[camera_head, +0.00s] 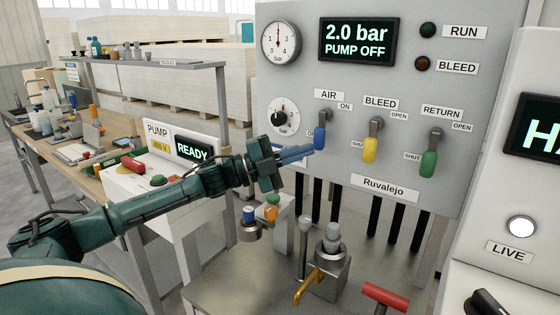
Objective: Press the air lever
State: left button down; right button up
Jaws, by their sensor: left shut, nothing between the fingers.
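The air lever (320,136) has a blue handle and hangs down below the AIR label on the grey panel (390,75). The ON mark is at its upper right. My left gripper (308,151) is shut and empty. Its fingertips are right at the lever's lower left side in the picture; I cannot tell whether they touch it. My right gripper is not in the view.
The yellow bleed lever (370,148) and green return lever (429,162) hang to the right. The display (356,42) reads 2.0 bar, PUMP OFF. Below stand a metal fitting with a yellow handle (308,286) and a red T-handle (385,297). A pump box (160,180) reads READY.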

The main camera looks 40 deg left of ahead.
pick_arm(q)
jog(key=s+a+b, duration=0.1)
jog(key=s+a, duration=0.2)
jog(key=shift+s+r, duration=0.1)
jog(key=shift+s, duration=0.1)
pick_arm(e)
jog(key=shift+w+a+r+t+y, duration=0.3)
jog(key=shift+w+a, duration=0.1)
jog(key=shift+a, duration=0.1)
